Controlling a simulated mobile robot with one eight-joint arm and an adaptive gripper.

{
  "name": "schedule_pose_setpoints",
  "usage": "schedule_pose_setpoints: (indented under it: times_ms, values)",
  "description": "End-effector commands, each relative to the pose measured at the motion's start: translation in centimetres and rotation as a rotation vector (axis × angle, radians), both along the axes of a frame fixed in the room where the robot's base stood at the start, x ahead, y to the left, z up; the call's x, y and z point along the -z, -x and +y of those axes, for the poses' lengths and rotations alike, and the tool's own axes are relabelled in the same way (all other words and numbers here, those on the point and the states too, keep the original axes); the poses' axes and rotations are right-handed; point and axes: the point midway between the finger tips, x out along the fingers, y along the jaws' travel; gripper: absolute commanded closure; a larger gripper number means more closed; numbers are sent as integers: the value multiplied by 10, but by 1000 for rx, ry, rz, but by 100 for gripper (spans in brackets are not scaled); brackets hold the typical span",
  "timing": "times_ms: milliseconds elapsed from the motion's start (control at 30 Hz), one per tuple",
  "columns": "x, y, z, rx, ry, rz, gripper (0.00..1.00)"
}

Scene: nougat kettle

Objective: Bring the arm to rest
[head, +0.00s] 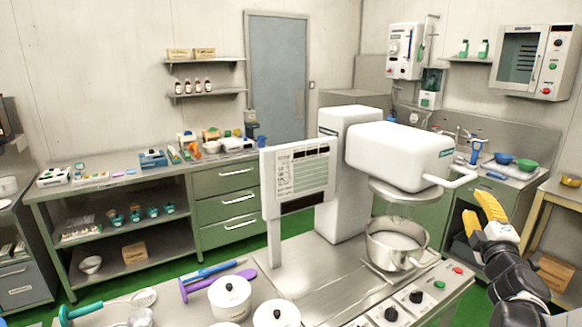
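My gripper (474,206) is at the right of the head view, on my dark arm reaching in from the lower right corner.
The steel worktop (325,268) holds a sign panel (298,180), white lidded pots (230,296), utensils and a control panel with knobs (416,297). A sink counter is behind the gripper. A wooden stand (560,193) is at the right edge. Green floor shows between benches.

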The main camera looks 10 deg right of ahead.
Motion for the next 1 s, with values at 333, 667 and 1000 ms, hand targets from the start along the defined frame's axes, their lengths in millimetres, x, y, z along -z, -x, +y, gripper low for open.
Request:
schedule_pose_setpoints:
  times_ms: [333,667,1000]
  values:
    - [35,30,115,126,-675,-12,62]
    - [164,141,297,230,-1329,390,62]
    - [198,195,357,265,-1479,587,62]
